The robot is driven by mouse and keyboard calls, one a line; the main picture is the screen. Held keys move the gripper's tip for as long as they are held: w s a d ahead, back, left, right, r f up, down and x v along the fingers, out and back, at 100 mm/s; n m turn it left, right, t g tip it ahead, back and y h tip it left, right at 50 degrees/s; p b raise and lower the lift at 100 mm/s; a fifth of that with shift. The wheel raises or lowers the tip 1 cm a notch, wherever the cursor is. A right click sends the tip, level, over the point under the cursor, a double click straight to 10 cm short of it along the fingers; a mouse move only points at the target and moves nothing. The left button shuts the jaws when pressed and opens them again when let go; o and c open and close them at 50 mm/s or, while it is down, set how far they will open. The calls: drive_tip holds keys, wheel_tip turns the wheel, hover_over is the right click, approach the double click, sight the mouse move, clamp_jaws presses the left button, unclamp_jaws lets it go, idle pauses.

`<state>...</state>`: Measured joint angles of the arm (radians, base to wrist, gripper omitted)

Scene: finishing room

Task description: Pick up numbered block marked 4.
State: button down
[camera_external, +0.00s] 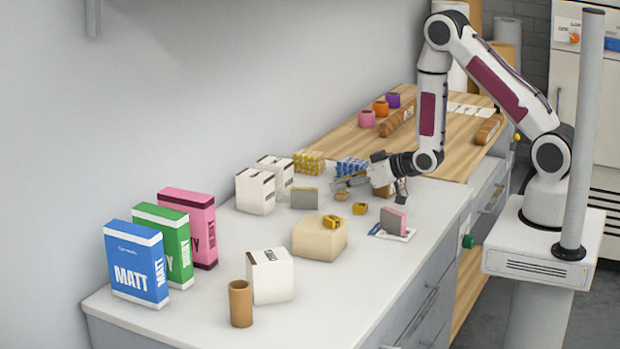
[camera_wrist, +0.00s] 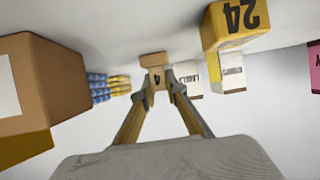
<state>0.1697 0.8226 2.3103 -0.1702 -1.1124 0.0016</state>
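The brown block marked 4 (camera_wrist: 157,78) is in the middle of the wrist view, its dark 4 facing the camera. My gripper (camera_wrist: 158,92) reaches toward it, with one finger at each side of the block. The fingertips overlap its edges, and I cannot tell whether they press on it or stand slightly apart. In the external view my gripper (camera_external: 344,183) points left, low over the counter. A small tan block (camera_external: 341,196) shows just beneath its tips, partly hidden; its number is not readable there.
A yellow block marked 24 (camera_wrist: 232,30) is close by on the right in the wrist view. A large brown block (camera_wrist: 60,85) fills the left. White cartons (camera_external: 255,192), a beige block (camera_external: 318,240) and a pink-edged block (camera_external: 394,221) stand around. The counter's front right is clear.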

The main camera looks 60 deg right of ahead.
drive_tip(key=shift+r, duration=0.1)
idle(0.4)
drive_tip(key=shift+r, duration=4.9)
